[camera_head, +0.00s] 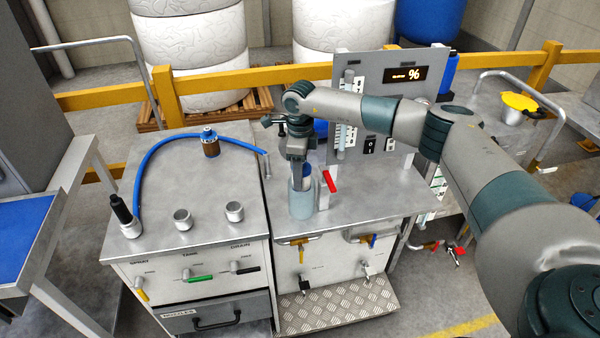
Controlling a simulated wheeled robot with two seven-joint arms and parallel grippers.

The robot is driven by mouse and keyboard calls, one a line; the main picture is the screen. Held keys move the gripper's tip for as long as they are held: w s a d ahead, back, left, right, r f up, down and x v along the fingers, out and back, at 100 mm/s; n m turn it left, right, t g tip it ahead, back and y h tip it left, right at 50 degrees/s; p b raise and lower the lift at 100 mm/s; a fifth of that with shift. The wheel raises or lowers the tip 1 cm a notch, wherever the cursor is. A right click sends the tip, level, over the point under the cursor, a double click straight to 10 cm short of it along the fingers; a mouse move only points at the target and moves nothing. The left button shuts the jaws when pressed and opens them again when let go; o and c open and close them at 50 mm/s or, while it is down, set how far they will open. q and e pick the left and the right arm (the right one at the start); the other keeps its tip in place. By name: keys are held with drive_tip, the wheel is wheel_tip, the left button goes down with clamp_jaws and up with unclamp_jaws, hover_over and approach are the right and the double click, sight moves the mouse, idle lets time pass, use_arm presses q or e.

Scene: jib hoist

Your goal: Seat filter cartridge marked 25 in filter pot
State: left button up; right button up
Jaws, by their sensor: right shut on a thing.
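The filter pot (302,205), a pale blue-grey cylinder, stands near the front left of the right-hand metal worktop. My right gripper (299,172) points down over it, with its fingertips at about the pot's mouth. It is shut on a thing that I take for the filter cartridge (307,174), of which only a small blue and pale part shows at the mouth. The gripper and the pot wall hide the rest, so I cannot read a 25 or tell how deep it sits. My left gripper is not in view.
A red-handled lever (329,182) stands close to the pot's right. A panel (375,100) with a lit display rises behind. The left worktop (200,220) carries a blue hose (160,147), a brown blue-capped cylinder (210,146) and small metal cups (183,220).

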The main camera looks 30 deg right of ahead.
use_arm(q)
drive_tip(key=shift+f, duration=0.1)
use_arm(e)
drive_tip(key=o, duration=1.1)
drive_tip(key=shift+f, duration=0.1)
drive_tip(key=shift+o, duration=0.2)
use_arm(q)
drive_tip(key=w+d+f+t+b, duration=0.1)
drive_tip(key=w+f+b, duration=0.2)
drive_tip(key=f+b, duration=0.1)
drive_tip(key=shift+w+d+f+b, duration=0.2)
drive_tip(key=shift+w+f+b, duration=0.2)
drive_tip(key=shift+b, duration=0.35)
use_arm(e)
wheel_tip(320, 180, up, 17)
drive_tip(key=shift+r, duration=0.2)
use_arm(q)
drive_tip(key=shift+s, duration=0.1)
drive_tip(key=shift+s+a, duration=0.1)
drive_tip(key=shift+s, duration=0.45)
